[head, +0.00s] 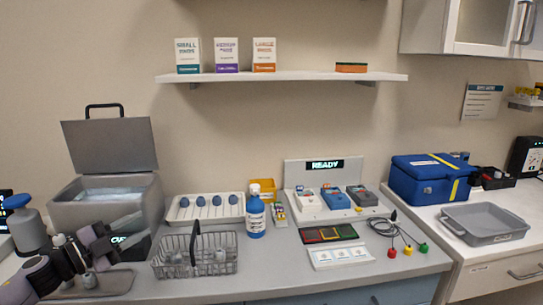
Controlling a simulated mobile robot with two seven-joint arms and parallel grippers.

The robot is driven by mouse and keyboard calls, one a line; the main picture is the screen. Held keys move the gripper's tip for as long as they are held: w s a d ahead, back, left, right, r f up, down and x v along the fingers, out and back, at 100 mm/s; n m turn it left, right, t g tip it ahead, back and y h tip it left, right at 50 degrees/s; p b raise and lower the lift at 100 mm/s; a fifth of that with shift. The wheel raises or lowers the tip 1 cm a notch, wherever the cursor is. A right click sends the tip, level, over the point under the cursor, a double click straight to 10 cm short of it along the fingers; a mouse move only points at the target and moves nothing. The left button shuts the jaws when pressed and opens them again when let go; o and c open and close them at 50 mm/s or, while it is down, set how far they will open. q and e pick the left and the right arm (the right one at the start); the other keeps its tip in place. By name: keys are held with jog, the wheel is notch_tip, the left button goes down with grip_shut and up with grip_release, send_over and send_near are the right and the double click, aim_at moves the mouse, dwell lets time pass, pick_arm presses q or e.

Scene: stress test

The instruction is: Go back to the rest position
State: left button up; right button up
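My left gripper (136,228) comes in from the left, low in the head view. Its two grey fingers point right and stand apart, with no object visibly gripped between them. It is in front of the grey open-lidded box (149,195) and over the left end of the counter. A dark item with teal lettering (137,248) shows just behind and below the fingers; I cannot tell whether they touch it. My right gripper is not in view.
A wire basket (216,262) stands just right of the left gripper, near a white tray (182,214) and a blue bottle (256,218). Clear counter (275,275) lies right of the basket.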

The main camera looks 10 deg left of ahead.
pick_arm(q)
jog(key=s+d+f+n, duration=0.1)
jog(key=f, duration=0.1)
jog(key=s+d+f+n+y, duration=0.1)
jog(key=d+f, duration=0.1)
jog(key=f, duration=0.1)
jog(key=s+d+f+n, duration=0.1)
jog(key=d+f, duration=0.1)
jog(key=f, duration=0.1)
jog(key=shift+s+d+n+t+y, duration=0.1)
jog(key=shift+d+n+t+y, duration=0.15)
jog(key=shift+n+t+y, duration=0.15)
jog(key=s+d+f+n+g+y, duration=0.2)
jog(key=s+d+f+n, duration=0.1)
jog(key=s+f, duration=0.4)
jog(key=s+d+f+n+g+y, duration=0.2)
jog(key=s+d+f+n, duration=0.2)
jog(key=s, duration=0.6)
jog(key=s+d+f+n+g+y, duration=0.1)
jog(key=s+d+f+n+y, duration=0.2)
jog(key=s+f+n, duration=0.3)
jog(key=s+f, duration=0.3)
jog(key=f, duration=0.1)
jog(key=shift+s+d+g, duration=0.15)
jog(key=shift+s+g, duration=0.2)
jog(key=shift+g, duration=0.05)
